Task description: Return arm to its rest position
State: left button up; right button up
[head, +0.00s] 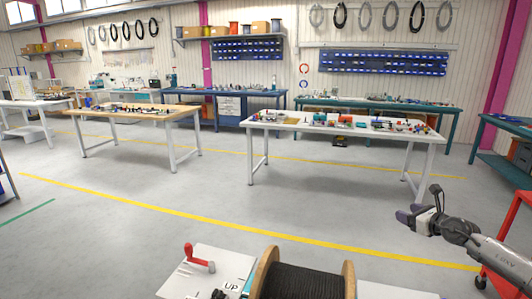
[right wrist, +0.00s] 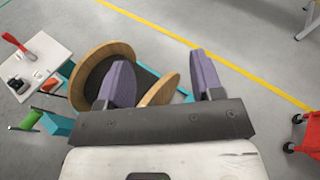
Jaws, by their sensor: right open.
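My right gripper (head: 412,217) is at the right of the head view, out over open floor and to the right of the cable reel. A wooden cable reel (head: 262,275) wound with black cable (head: 304,283) is at the bottom middle of the head view. The reel also shows in the right wrist view (right wrist: 88,72), beyond the left finger and partly hidden by it. My left gripper does not show.
A white surface with a red-handled crank (head: 200,258) is left of the reel. A red cart (head: 510,250) stands at the right edge near my right arm. A white table (head: 345,131) with small parts and a wooden-topped table (head: 130,112) stand farther back. Grey floor between is clear.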

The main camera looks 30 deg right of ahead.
jog(key=w+a+r+m+t+h, duration=0.2)
jog(key=a+r+m+t+h, duration=0.2)
jog(key=a+r+m+h, duration=1)
jog(key=s+a+f+m+g+y+p, duration=0.3)
jog(key=s+a+f+m+y, duration=0.15)
jog(key=a+f+m, duration=0.35)
jog(key=s+a+f+m+g+y+p, duration=0.25)
jog(key=s+a+f+y, duration=0.2)
jog(key=a+f, duration=0.4)
jog(key=s+a+f+m+g+y+p, duration=0.2)
jog(key=s+a+f+m+g+y, duration=0.3)
jog(key=a, duration=0.6)
jog(key=s+a+f+m+g+y+p, duration=0.1)
jog(key=s+a+f+g+p, duration=0.2)
jog(key=s, duration=0.4)
jog(key=s+a+f+m+y+p, duration=0.1)
jog(key=s+a+f+m+p, duration=0.1)
jog(key=s+a, duration=0.35)
jog(key=s+a+f+m+g+y+p, duration=0.1)
jog(key=s+a+f+g+p, duration=0.15)
jog(key=s, duration=0.65)
notch_tip(320, 180, up, 38)
jog(key=p, duration=3.8)
jog(key=shift+d+f+t, duration=0.15)
jog(key=shift+t, duration=0.15)
